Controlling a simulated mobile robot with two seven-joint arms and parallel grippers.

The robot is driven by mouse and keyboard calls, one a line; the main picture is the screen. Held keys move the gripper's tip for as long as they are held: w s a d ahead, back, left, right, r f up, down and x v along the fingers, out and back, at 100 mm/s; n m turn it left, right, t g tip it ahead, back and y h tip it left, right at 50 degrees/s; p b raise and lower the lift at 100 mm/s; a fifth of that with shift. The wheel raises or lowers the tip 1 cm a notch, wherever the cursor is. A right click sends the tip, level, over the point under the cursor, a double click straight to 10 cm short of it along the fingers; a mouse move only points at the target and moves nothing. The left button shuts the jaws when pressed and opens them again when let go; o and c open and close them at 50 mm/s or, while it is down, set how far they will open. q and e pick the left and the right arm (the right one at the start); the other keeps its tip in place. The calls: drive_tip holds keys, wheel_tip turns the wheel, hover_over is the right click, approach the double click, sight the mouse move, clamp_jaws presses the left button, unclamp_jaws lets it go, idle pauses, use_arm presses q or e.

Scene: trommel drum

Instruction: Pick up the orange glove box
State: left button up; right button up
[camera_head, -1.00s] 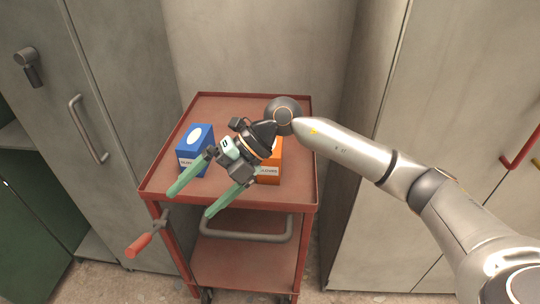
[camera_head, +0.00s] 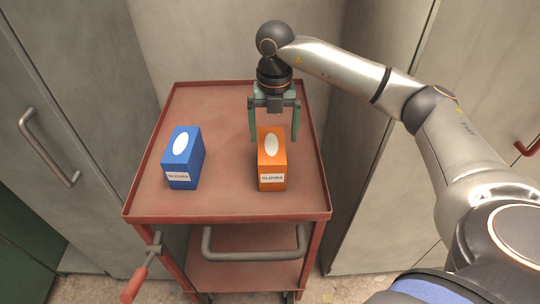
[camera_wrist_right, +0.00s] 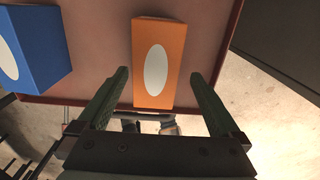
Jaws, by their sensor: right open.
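The orange glove box (camera_head: 272,167) stands upright on the top tray of a red cart, right of the middle. It has a white oval on top and a "GLOVES" label on its front. My right gripper (camera_head: 273,138) is open and points down, its green fingers at the far end of the box, seemingly above it. In the right wrist view the box (camera_wrist_right: 168,62) lies beyond and between the open fingertips (camera_wrist_right: 158,75), with nothing held. My left gripper is not in view.
A blue glove box (camera_head: 183,160) stands left of the orange one with a clear gap. The red cart (camera_head: 225,207) has a raised rim, a grey handle (camera_head: 255,254) and an orange-gripped lever (camera_head: 134,284). Grey cabinets stand on both sides, with a wall behind.

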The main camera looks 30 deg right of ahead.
sight(271, 154)
drive_tip(key=f, duration=0.7)
drive_tip(key=shift+a+f+p, duration=0.2)
drive_tip(key=shift+a+p, duration=0.1)
drive_tip(key=shift+c, duration=0.2)
drive_tip(key=shift+r, duration=0.1)
drive_tip(key=c, duration=1.5)
